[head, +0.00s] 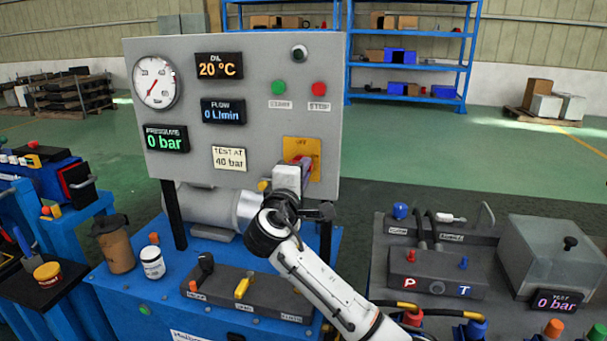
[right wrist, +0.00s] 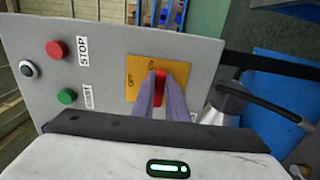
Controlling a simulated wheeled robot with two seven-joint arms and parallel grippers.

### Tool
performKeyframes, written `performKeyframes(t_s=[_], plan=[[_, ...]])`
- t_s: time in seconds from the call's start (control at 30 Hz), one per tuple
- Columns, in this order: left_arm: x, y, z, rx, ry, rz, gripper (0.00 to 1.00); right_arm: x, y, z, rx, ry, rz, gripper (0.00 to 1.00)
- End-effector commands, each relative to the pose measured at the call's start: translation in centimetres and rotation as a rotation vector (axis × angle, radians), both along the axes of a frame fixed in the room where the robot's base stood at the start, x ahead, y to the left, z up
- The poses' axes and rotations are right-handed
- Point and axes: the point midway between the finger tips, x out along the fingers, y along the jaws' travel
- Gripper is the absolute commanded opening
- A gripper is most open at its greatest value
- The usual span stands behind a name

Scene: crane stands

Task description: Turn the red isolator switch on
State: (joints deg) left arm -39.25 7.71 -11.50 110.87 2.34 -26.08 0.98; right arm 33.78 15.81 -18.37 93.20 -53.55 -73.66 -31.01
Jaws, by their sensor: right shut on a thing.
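The red isolator switch (right wrist: 159,87) sits on a yellow plate (head: 317,148) at the lower right of the grey panel. The plate also shows in the right wrist view (right wrist: 134,72), with an OFF marking on its left side there. My right gripper (head: 298,166) is at the switch, and its two fingers (right wrist: 160,95) are shut on the red handle from both sides. The handle stands roughly upright in the right wrist view. The fingers hide part of the handle and plate, so its exact setting is hard to read. My left gripper is not in view.
The grey panel (head: 255,100) carries a gauge (head: 155,82), displays, a green button (head: 279,87) and a red stop button (head: 319,89). A dark manifold (head: 245,292) lies on the blue bench below. A tank (head: 552,255) stands at the right.

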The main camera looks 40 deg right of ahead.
Motion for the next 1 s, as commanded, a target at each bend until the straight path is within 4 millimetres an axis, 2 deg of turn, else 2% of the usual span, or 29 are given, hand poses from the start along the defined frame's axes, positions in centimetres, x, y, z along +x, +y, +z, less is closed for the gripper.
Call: performKeyframes(t_s=[0.43, 0.47, 0.53, 0.57, 0.87, 1.0], plan=[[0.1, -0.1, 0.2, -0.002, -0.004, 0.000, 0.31, 0.0, 0.2, -0.3, 0.012, -0.003, 0.001, 0.00], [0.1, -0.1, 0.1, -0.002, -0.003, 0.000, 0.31, 0.0, 0.2, -0.4, 0.012, -0.003, 0.001, 0.17], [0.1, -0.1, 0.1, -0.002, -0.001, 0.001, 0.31, 0.0, 0.1, -0.3, 0.011, -0.002, 0.001, 0.29], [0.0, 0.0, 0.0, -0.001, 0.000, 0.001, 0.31, 0.0, 0.1, -0.3, 0.010, -0.003, 0.001, 0.31], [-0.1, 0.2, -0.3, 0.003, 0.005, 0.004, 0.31, -0.1, 0.2, -0.1, 0.008, -0.005, 0.001, 0.31], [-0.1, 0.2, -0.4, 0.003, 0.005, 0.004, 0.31, -0.9, 1.3, -0.2, 0.008, -0.006, 0.004, 0.31]])
